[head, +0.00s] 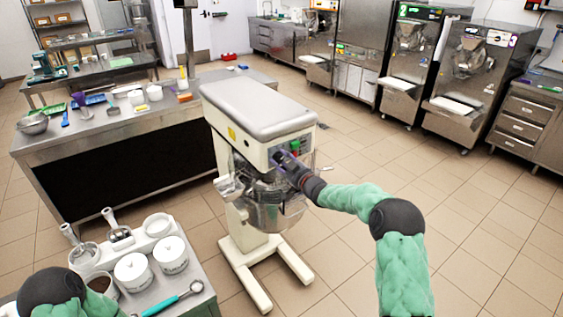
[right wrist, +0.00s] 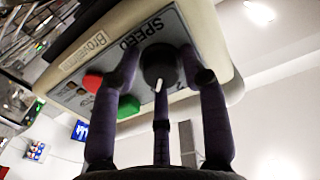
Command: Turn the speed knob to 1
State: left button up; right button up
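The planetary mixer (head: 258,100) stands on the floor in the middle of the head view. Its control panel faces my right gripper (head: 284,160). In the right wrist view, the black speed knob (right wrist: 158,65) sits under the word SPEED, with a white pointer mark at its lower edge in the picture. My right gripper (right wrist: 160,70) is at the panel with its dark fingers spread around the knob. The two long fingertips are on either side of it, and a third finger is below. I cannot tell whether they touch it. My left gripper is out of view.
A red button (right wrist: 92,82) and a green button (right wrist: 128,106) are beside the knob. The mixer bowl (head: 280,208) is below the gripper. A cart (head: 205,300) with tubs stands at the lower left, and a steel worktable (head: 140,125) behind. Floor at right is clear.

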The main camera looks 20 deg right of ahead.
jog(key=shift+f, duration=0.1)
jog(key=c, duration=0.4)
